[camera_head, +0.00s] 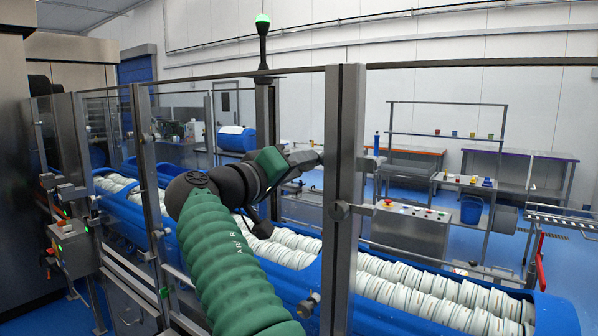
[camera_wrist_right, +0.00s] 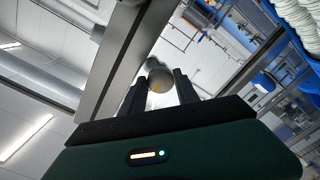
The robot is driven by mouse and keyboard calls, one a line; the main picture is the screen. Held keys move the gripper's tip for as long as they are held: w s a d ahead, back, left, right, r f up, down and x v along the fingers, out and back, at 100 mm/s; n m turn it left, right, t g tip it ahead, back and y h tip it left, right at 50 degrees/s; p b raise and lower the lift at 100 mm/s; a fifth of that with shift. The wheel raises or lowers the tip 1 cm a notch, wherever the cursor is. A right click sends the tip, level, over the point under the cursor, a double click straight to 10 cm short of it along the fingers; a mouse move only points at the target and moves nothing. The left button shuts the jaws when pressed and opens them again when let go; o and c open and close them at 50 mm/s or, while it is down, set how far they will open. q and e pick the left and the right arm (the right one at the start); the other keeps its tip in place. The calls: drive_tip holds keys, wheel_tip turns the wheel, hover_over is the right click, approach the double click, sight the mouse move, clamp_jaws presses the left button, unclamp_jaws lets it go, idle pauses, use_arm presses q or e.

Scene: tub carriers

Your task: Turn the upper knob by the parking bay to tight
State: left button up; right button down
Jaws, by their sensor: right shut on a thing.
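A metal post (camera_head: 345,150) of the glazed guard stands in front of me in the head view. My right gripper (camera_head: 314,158) reaches the left side of this post near its upper part. The fingers stand on both sides of the knob. In the head view the gripper hides this knob. My left gripper is not in view.
Behind the guard, blue conveyor troughs (camera_head: 400,318) carry rows of white tubs (camera_head: 440,288). A control box with buttons (camera_head: 62,250) stands at the left. A bench and shelf rack (camera_head: 445,135) stand far behind. Glass panels border the post on both sides.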

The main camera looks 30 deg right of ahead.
drive_tip(key=shift+w+f, duration=0.1)
drive_tip(key=shift+f, duration=0.2)
drive_tip(key=c, duration=1.3)
unclamp_jaws()
drive_tip(key=shift+a, duration=0.1)
drive_tip(key=o, duration=0.4)
drive_tip(key=shift+r, duration=0.15)
